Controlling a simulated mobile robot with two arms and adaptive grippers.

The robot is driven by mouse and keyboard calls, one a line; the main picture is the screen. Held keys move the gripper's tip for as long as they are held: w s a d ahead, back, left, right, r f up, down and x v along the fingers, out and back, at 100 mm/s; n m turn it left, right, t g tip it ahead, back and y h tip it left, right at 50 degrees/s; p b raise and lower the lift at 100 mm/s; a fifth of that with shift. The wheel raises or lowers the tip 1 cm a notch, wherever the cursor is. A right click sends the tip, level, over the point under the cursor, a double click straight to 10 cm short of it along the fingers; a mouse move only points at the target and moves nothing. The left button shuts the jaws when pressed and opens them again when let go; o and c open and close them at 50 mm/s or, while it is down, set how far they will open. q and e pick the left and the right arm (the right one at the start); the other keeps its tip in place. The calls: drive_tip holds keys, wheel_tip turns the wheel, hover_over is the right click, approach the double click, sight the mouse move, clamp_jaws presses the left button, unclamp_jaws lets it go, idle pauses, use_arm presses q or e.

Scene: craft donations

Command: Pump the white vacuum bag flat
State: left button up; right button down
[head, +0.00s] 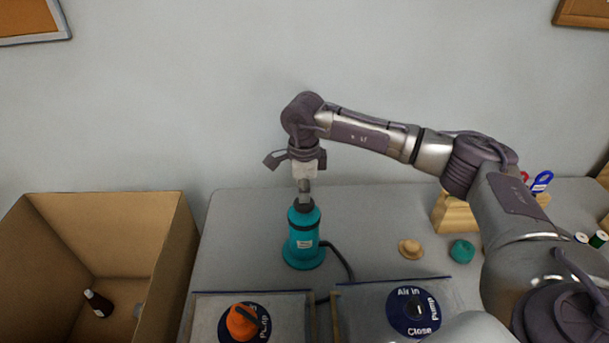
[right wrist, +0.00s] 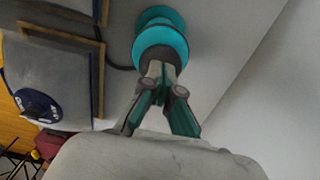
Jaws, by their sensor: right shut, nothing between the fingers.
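A teal pump (head: 304,245) with a dark collar stands upright on the table, a dark hose running from its base to the front. My right gripper (head: 304,188) is shut, pointing down directly over the pump's top; whether it touches is unclear. In the right wrist view its fingertips (right wrist: 160,72) meet in front of the teal pump (right wrist: 160,40). Two greyish-white bags lie at the front edge, partly cut off. The left bag (head: 205,308) has a blue dial with an orange knob (head: 241,322). The right bag (head: 352,308) has a blue dial (head: 414,310) reading Air in, Pump, Close. Which is the white bag is unclear.
An open cardboard box (head: 165,265) with a dark bottle (head: 98,303) stands at left. A tan hat-shaped item (head: 410,249), a teal round item (head: 462,250) and a wooden block (head: 455,215) are at right. The grey table (head: 245,215) is clear behind and left of the pump.

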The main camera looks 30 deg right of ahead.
wheel_tip(320, 180, up, 12)
drive_tip(key=p, duration=0.6)
drive_tip(key=shift+f+p, duration=0.25)
drive_tip(key=shift+p, duration=0.05)
drive_tip(key=shift+f, duration=0.1)
drive_tip(key=shift+f+b, duration=4.55)
drive_tip(key=shift+f, duration=1.4)
drive_tip(key=shift+r+p, duration=0.55)
drive_tip(key=shift+r, duration=0.15)
wheel_tip(320, 180, up, 11)
drive_tip(key=p, duration=0.6)
drive_tip(key=shift+f, duration=0.15)
